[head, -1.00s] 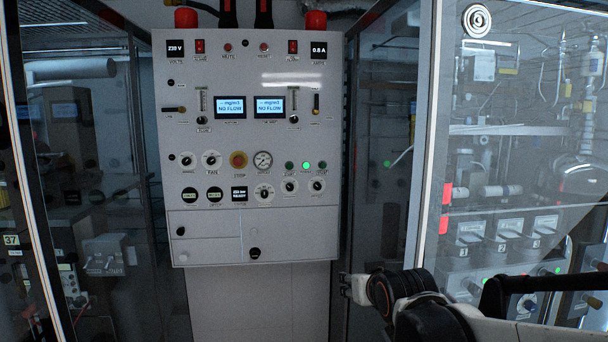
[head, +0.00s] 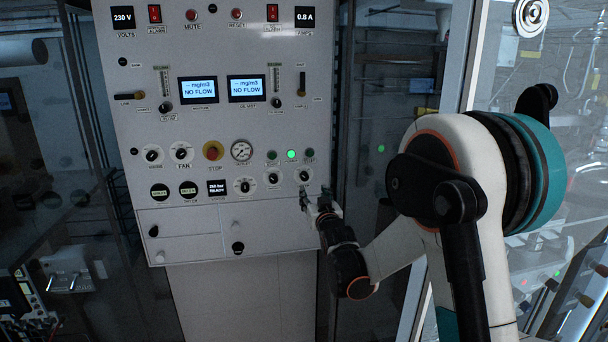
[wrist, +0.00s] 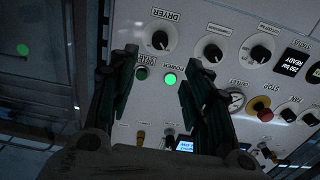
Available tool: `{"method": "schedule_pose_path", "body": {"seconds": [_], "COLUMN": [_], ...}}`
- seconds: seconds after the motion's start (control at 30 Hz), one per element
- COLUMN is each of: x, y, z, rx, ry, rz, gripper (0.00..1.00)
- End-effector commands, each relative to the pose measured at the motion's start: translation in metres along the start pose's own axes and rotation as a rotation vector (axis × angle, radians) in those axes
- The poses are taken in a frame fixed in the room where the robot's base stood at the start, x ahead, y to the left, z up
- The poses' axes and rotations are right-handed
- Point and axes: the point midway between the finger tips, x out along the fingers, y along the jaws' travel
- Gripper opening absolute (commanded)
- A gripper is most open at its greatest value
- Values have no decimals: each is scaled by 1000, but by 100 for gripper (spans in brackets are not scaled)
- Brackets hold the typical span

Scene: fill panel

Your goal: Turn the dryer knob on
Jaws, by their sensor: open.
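The dryer knob (wrist: 160,40) is a black knob on a round white dial under the label DRYER, shown upside down in the wrist view. In the head view it is the rightmost knob of the lower row (head: 304,176) on the grey-white panel (head: 285,245). My gripper (wrist: 162,62) is open and empty, its two dark fingers pointing at the panel. In the wrist view the knob shows between and just beyond the fingertips, apart from them. In the head view my gripper (head: 315,197) is just below the knob. The gap to the panel is hard to judge.
A lit green power light (wrist: 170,79) shows between the fingers. Another black knob (wrist: 213,53) sits beside the dryer knob. A red-and-yellow stop button (head: 213,151) and a gauge (head: 242,151) are farther left. Glass cabinet walls (head: 390,100) stand right of the panel.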

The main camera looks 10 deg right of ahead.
Motion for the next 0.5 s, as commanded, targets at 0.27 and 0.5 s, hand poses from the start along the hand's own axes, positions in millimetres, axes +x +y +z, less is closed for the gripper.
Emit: {"method": "schedule_pose_path", "body": {"seconds": [0.27, 0.5], "x": [44, 91], "y": [0, 0], "z": [1, 1], "rx": [1, 0], "ry": [-1, -2], "rz": [0, 0], "gripper": [45, 45]}}
